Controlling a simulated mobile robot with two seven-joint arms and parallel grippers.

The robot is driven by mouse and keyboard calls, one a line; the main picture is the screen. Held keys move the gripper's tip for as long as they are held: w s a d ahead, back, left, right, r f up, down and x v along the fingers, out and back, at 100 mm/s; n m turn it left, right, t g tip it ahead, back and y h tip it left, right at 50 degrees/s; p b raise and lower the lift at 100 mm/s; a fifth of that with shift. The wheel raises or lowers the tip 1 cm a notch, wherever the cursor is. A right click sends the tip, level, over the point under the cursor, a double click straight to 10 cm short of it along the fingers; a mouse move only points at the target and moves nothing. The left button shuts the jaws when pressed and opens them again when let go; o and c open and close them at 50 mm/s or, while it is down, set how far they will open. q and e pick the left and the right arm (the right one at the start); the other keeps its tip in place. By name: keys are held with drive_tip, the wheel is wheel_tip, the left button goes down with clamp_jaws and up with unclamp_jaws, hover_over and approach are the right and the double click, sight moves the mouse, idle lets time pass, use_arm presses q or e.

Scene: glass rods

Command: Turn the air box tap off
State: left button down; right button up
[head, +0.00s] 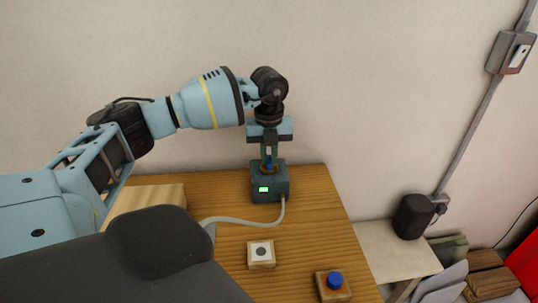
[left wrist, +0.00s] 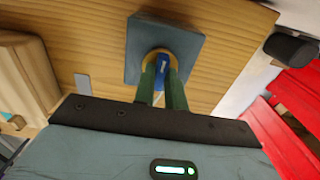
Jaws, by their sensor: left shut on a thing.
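The air box (head: 270,188), a dark grey-blue box with a small lit display, stands at the back of the wooden table. Its blue tap (head: 268,164) is on top, in a brass-coloured ring. My left gripper (head: 269,161) points straight down over the box, and its green fingers are shut on the tap. In the left wrist view the blue tap (left wrist: 162,73) shows between the two fingers, above the box top (left wrist: 194,47). The fingers partly hide the tap, so its exact turn is hard to tell. My right gripper is not in view.
A pale hose (head: 240,220) runs from the box to the left. Two small wooden blocks lie nearer on the table, one with a white plate (head: 261,253), one with a blue button (head: 335,281). A light wooden block (head: 146,196) is at left. The wall is close behind.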

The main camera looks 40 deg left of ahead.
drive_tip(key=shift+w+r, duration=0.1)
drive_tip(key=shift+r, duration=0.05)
use_arm(q)
drive_tip(key=m+p, duration=0.1)
drive_tip(key=m, duration=0.3)
drive_tip(key=shift+r, duration=0.15)
drive_tip(key=m+p, duration=0.1)
drive_tip(key=m, duration=0.3)
drive_tip(key=shift+m, duration=0.3)
drive_tip(key=m, duration=0.3)
drive_tip(key=shift+m+p, duration=0.3)
drive_tip(key=m, duration=0.3)
drive_tip(key=shift+m, duration=1.3)
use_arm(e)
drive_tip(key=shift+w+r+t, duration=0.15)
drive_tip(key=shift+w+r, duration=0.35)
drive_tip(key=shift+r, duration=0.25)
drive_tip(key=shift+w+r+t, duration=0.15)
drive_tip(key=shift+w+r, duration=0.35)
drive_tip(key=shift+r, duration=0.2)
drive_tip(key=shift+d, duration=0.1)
use_arm(q)
drive_tip(key=c, duration=1.4)
unclamp_jaws()
drive_tip(key=shift+c, duration=0.2)
